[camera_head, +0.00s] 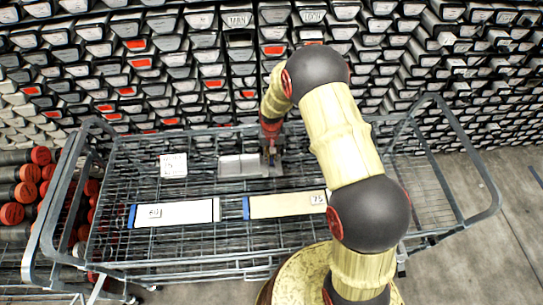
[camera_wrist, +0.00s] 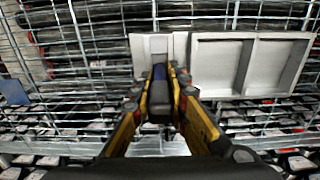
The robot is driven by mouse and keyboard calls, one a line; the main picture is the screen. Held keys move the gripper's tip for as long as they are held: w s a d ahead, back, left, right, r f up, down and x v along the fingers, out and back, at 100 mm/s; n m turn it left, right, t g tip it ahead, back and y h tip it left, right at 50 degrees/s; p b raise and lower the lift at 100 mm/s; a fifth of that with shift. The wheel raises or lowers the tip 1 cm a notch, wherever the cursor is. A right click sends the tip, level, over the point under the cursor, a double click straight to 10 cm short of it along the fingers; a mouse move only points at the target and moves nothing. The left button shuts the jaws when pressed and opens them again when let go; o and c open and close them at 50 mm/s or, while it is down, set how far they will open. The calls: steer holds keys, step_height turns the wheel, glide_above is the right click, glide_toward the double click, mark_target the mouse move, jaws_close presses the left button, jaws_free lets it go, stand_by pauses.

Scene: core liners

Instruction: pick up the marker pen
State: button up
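My gripper (camera_head: 271,150) is over the right end of a shallow grey tray (camera_head: 236,166) in the wire cart. In the wrist view my gripper (camera_wrist: 166,82) has its two yellow-edged fingers drawn close together. A dark, blue-topped object, which looks like the marker pen (camera_wrist: 160,98), fills the narrow gap between them. In the wrist view the tray (camera_wrist: 217,65) lies just beyond the fingertips, with low walls and dividers. The pen cannot be made out in the head view, and I cannot tell whether it still touches the tray.
The wire cart (camera_head: 120,262) has raised side rails. A white tray (camera_head: 180,212), a cream tray (camera_head: 290,205) and a small white box (camera_head: 173,166) lie in it. Racked core liners (camera_head: 200,75) fill the back. Floor is clear at right.

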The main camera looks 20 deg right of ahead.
jaws_close()
steer(key=shift+r, duration=0.1)
